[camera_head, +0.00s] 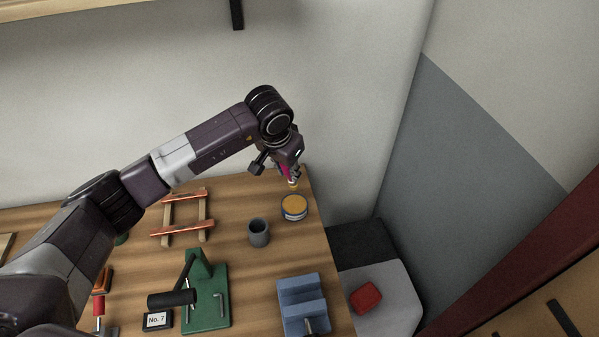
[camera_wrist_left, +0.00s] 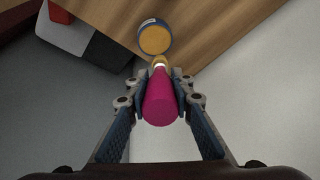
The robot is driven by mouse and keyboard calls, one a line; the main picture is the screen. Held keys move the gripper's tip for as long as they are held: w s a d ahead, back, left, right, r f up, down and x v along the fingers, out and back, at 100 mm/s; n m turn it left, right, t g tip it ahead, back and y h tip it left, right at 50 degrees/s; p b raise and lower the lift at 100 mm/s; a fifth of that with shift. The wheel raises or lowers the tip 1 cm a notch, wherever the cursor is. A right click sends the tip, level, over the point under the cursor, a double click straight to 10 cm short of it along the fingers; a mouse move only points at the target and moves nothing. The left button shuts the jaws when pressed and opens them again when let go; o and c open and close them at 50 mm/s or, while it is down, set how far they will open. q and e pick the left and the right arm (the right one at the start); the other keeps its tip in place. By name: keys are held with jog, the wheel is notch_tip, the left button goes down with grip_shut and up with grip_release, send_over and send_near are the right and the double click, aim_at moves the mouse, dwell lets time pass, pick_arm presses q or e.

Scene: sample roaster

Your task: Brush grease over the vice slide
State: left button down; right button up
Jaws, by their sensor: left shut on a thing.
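My left gripper (camera_head: 292,172) is shut on a brush with a magenta handle (camera_wrist_left: 160,102). The brush points down, its brass-coloured ferrule end just by the near side of the grease tin in the wrist view; I cannot tell if the bristles touch the grease. The round tin (camera_head: 294,208), with a blue-and-white side and orange-yellow top, stands at the table's far right; it also shows in the left wrist view (camera_wrist_left: 154,38). A blue stepped metal body (camera_head: 303,304), which looks like the vice, stands at the front right, with a dark handle at its lower edge. My right gripper is not in view.
A green fixture (camera_head: 206,312) with a black-handled lever, a "No. 7" card (camera_head: 157,320) and a wooden rack (camera_head: 181,232) are to the left. Beyond the table's right edge lies a red object (camera_head: 366,297) on a grey surface.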

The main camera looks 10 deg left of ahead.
aim_at(289, 180)
pick_arm(q)
jog(key=shift+d+f+b, duration=0.1)
jog(key=shift+f+b, duration=0.2)
jog(key=shift+f, duration=0.35)
notch_tip(289, 180, down, 3)
jog(key=shift+r+b, duration=0.1)
jog(key=shift+b, duration=0.4)
jog(key=shift+f+b, duration=0.3)
jog(key=shift+f, duration=0.55)
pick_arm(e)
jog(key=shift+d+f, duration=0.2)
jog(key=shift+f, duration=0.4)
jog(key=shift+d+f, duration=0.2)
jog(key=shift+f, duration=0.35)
pick_arm(q)
jog(key=shift+f, duration=0.15)
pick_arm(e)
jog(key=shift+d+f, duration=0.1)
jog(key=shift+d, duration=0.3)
pick_arm(q)
jog(key=shift+f+b, duration=0.5)
jog(key=shift+b, duration=0.1)
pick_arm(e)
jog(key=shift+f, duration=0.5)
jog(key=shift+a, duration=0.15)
pick_arm(q)
jog(key=shift+s+f+b, duration=0.15)
jog(key=shift+b, duration=0.2)
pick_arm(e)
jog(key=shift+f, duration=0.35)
